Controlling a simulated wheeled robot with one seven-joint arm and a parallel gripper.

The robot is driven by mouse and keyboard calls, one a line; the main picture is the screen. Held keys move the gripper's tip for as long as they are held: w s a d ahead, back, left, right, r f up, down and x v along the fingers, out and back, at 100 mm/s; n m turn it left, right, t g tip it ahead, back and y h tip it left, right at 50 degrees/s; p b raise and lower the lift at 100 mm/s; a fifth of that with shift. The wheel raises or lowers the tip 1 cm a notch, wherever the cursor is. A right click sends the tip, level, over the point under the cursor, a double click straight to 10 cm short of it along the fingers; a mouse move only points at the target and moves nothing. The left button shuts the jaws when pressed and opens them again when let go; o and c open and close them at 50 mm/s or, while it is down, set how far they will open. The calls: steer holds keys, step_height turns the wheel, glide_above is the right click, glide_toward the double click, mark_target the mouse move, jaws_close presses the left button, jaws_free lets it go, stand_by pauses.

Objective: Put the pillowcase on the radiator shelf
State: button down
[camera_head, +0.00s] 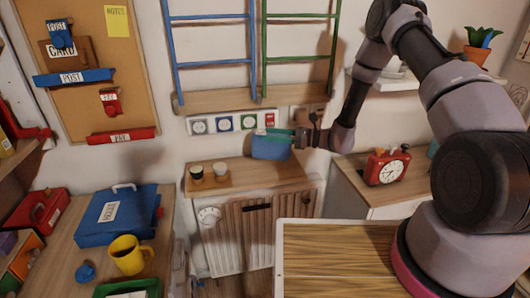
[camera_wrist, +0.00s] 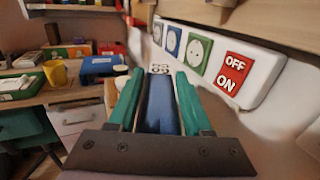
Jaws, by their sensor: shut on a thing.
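My gripper (camera_head: 296,138) is in front of the wall, above the right part of the radiator shelf. Its green fingers are shut on a folded blue cloth, which looks like the pillowcase (camera_head: 271,146). In the wrist view the blue pillowcase (camera_wrist: 161,108) stands between the two green fingers. The wooden radiator shelf (camera_head: 240,178) lies on top of the radiator (camera_head: 238,235). The pillowcase hangs over the shelf's back right part. I cannot tell whether its lower edge touches the shelf.
A socket strip with an ON/OFF switch (camera_wrist: 234,75) is on the wall close to my gripper. A red clock (camera_head: 387,167) stands on a cabinet to the right. The shelf's middle front is clear.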

mark_target(272, 148)
steer(key=shift+f, duration=2.6)
steer(key=shift+f, duration=0.2)
steer(key=shift+c, duration=1.6)
jaws_free()
steer(key=shift+r, duration=0.1)
